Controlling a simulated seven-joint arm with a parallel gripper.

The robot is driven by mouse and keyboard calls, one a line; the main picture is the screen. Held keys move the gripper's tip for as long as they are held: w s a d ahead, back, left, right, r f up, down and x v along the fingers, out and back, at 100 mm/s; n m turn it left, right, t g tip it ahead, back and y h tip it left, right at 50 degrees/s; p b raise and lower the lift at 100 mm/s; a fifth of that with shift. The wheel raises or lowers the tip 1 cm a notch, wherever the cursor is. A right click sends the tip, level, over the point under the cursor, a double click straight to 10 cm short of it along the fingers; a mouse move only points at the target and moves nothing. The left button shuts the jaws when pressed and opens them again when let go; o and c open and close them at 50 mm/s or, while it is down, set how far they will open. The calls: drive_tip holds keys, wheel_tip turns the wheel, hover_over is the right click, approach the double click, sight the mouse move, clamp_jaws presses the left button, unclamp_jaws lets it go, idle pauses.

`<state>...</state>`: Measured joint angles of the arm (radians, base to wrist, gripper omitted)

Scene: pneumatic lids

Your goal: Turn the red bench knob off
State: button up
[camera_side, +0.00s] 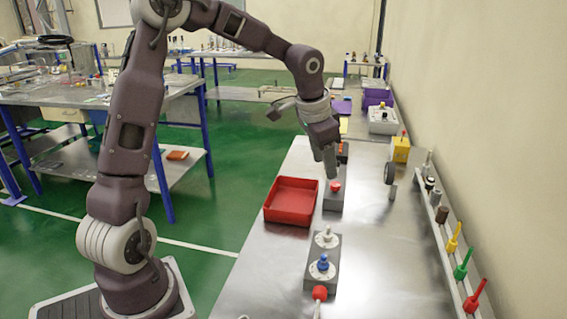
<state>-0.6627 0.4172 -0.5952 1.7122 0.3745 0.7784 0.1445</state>
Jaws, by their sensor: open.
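A small red knob (335,186) sits on a dark grey block (333,202) on the metal bench, beside the red tray. My gripper (331,174) points down just above and slightly behind this knob. Its fingers overlap in this view, and I cannot tell whether they touch the knob. A second red knob-like part (319,293) stands at the near end of the bench, in front of a grey block with a blue knob (322,263) and a white one (326,238). I cannot tell which way either red part is turned.
A red tray (291,181) lies left of the grey block. A wheel-like dark disc (389,174) stands to the right. A rail with coloured handles (441,215) runs along the right wall. A yellow box (400,150) is farther back.

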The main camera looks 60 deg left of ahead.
drive_tip(key=s+d+r, duration=0.3)
drive_tip(key=s, duration=0.4)
drive_tip(key=s+d+r+n+y, duration=0.1)
drive_tip(key=s+d+r, duration=0.2)
drive_tip(key=s, duration=0.5)
drive_tip(key=shift+d+r+t, duration=0.3)
drive_tip(key=shift+d, duration=0.1)
drive_tip(key=n+g+h, duration=0.2)
drive_tip(key=n+g, duration=0.2)
drive_tip(key=n, duration=0.9)
hover_over(336, 185)
wheel_tip(336, 185, down, 11)
drive_tip(key=shift+s+a+r, duration=0.1)
drive_tip(key=shift+a+r, duration=0.05)
drive_tip(key=shift+n, duration=0.3)
wheel_tip(336, 185, down, 7)
drive_tip(key=shift+r, duration=0.2)
drive_tip(key=shift+w+f, duration=0.2)
drive_tip(key=shift+f, duration=0.3)
